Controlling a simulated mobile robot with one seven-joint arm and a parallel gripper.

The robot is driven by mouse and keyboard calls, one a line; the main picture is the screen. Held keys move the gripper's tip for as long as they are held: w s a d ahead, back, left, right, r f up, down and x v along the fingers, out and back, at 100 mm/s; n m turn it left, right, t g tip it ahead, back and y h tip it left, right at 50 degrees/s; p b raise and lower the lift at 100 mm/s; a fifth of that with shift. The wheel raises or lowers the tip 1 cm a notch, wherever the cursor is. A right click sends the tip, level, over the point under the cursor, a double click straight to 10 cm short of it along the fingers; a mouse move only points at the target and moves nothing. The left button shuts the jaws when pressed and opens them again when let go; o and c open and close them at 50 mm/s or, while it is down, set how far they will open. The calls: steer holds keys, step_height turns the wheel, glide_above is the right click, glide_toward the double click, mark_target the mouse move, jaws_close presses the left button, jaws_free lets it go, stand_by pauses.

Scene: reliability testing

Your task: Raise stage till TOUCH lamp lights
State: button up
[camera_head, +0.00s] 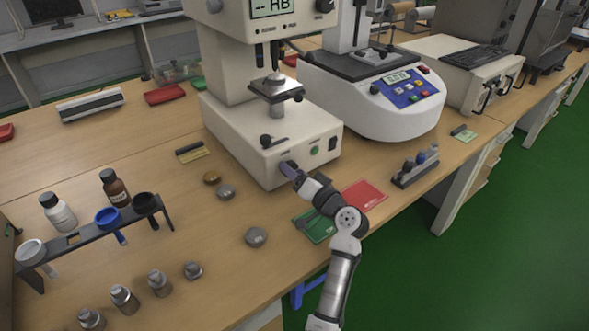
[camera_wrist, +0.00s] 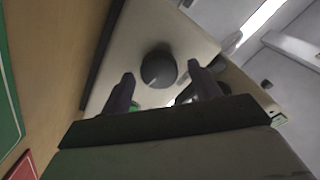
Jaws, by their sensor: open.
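A gap shows between stage and tip. A dark round knob (camera_wrist: 158,68) on the tester's front face shows in the wrist view, between my spread fingers. My gripper (camera_head: 291,170) is open at the lower front of the tester, and mostly hides that knob in the head view. I cannot tell whether the fingers touch the knob. A green round button or lamp (camera_head: 315,151) sits to the right; no lit TOUCH lamp can be made out.
A white machine with a blue panel (camera_head: 405,90) stands to the right. Red (camera_head: 364,196) and green (camera_head: 318,228) cards lie beside my arm. Loose metal discs (camera_head: 256,237) lie front left.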

steer(key=shift+w+a, duration=0.25)
steer(key=shift+w, duration=0.05)
steer(key=shift+c, duration=0.4)
steer(key=c, duration=0.9)
